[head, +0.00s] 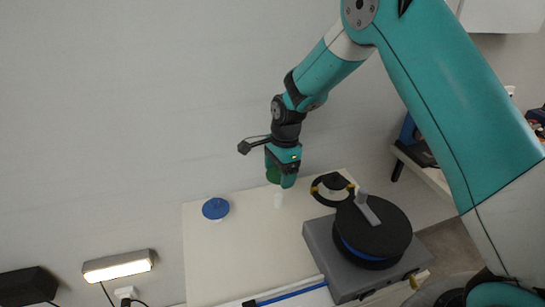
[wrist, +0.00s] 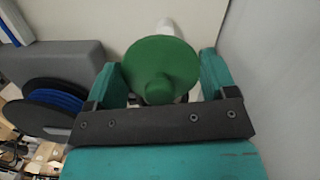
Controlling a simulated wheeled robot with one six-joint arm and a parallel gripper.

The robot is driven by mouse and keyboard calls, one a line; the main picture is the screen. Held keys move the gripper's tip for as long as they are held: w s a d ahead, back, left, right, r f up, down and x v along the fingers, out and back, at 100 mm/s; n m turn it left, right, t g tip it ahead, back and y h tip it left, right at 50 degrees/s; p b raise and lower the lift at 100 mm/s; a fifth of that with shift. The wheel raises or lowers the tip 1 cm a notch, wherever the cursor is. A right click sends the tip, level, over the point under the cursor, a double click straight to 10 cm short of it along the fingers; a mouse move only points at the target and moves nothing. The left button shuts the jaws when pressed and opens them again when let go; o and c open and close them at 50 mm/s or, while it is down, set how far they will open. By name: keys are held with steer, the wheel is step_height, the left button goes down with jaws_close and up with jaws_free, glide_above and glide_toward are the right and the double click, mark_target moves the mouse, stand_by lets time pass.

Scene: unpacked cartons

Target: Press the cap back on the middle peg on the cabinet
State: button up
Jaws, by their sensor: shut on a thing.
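My gripper (head: 281,180) is shut on a green cap (wrist: 160,68), a round disc with a knob. In the wrist view the cap sits between the two fingers (wrist: 160,80). A white peg (head: 278,200) stands on the cream cabinet top (head: 240,250), just below my gripper in the head view. A white peg end (wrist: 166,27) shows behind the cap in the wrist view. Whether cap and peg touch cannot be told. A blue cap (head: 215,208) sits left of the peg on the cabinet. A black round piece with yellow parts (head: 332,187) is to the right.
A grey case (head: 322,252) with a black and blue reel (head: 375,232) stands at the cabinet's right side. A blue bar (head: 290,294) lies along the front edge. The cabinet top's left and middle are mostly clear. A wall rises behind.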

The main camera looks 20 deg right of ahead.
mark_target(277, 196)
steer(key=shift+w+f, duration=0.2)
steer(key=shift+w, duration=0.1)
step_height(277, 196, down, 4)
steer(key=b, duration=0.4)
steer(key=shift+d+f, duration=0.1)
steer(key=shift+f, duration=0.1)
steer(key=shift+f+b, duration=0.35)
steer(key=shift+f, duration=0.35)
steer(key=shift+p, duration=0.3)
steer(key=shift+f+b, duration=0.45)
steer(key=shift+f, duration=0.45)
steer(key=o, duration=0.9)
